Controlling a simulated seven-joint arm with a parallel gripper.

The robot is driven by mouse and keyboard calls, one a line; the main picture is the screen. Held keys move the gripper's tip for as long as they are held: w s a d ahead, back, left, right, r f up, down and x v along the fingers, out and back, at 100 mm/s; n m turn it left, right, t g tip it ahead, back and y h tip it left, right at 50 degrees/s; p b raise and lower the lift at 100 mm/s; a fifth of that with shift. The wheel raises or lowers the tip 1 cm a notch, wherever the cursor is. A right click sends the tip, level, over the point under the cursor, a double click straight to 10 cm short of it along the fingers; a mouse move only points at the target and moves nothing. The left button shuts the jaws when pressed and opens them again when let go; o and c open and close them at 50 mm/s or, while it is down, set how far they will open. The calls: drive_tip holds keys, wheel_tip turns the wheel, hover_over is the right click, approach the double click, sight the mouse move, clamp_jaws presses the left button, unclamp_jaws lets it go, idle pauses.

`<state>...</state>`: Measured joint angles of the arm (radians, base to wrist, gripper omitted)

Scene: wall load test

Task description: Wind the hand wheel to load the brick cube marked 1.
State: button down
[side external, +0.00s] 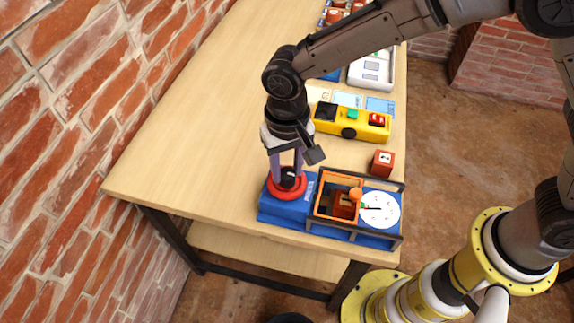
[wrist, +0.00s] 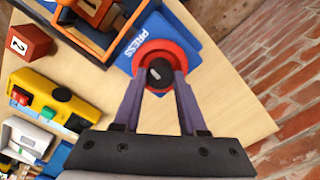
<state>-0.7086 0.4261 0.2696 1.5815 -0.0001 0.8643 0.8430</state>
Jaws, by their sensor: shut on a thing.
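The blue press (side external: 278,212) stands at the near end of the bench, with a red hand wheel (side external: 288,198) at its left. My gripper (side external: 288,177) points down over the wheel, its fingers shut on the dark hub at the centre. The wrist view shows the fingers (wrist: 159,80) on both sides of the hub, inside the red ring (wrist: 158,46). A brick-red cube (side external: 343,207) sits inside the orange frame of the press; I cannot read its mark. A white dial (side external: 380,211) with a dark needle is to its right.
A brick cube marked 2 (wrist: 28,43) stands beside the press, also in the side view (side external: 383,163). A yellow box (side external: 348,124) with green and red controls, cards (side external: 381,107) and a white device (side external: 371,71) lie farther along. The bench left of the wheel is clear.

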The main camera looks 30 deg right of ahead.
sight(287, 172)
idle(0.3)
drive_tip(key=shift+c, duration=2.3)
unclamp_jaws()
wheel_tip(287, 172, up, 14)
drive_tip(key=shift+f, duration=0.1)
